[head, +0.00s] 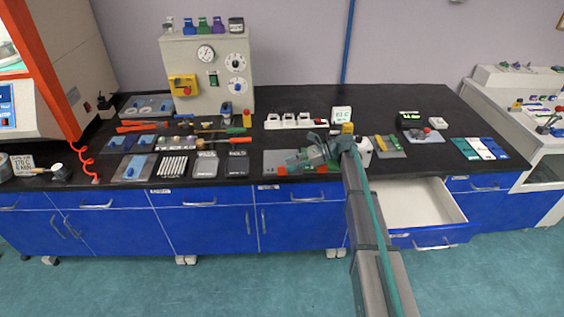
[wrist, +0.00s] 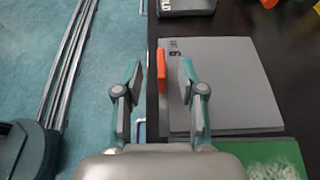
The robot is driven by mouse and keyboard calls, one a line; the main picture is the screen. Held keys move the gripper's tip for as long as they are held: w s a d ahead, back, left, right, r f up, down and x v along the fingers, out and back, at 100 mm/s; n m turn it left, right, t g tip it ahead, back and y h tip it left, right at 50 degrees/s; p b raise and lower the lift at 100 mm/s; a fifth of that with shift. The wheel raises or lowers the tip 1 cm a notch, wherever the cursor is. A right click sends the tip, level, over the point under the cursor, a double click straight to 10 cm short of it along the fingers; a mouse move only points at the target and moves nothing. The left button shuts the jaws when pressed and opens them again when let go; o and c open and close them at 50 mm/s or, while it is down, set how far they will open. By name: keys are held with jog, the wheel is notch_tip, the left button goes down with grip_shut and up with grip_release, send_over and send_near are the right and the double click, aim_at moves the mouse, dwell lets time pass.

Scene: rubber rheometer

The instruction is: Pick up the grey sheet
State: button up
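The grey sheet (wrist: 235,85) lies flat on the black bench top in the wrist view, with small dark marks at its upper left corner. An orange tab (wrist: 161,72) sits at its left edge, by the bench's front edge. In the head view the sheet (head: 272,157) is partly hidden by my gripper (head: 292,162). In the wrist view my gripper (wrist: 160,80) is open and empty. One finger is over the floor beyond the bench edge, the other over the sheet, and the orange tab shows between them. Height above the sheet is hard to tell.
A green sheet (wrist: 270,155) lies beside the grey one. A dark tray (wrist: 187,5) is beyond it. An open drawer (head: 415,205) juts out at the right. The instrument with a gauge (head: 207,75) stands at the back.

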aim_at(283, 167)
jog(key=p+x, duration=0.1)
jog(key=x, duration=0.3)
jog(key=shift+f, duration=0.15)
grip_shut()
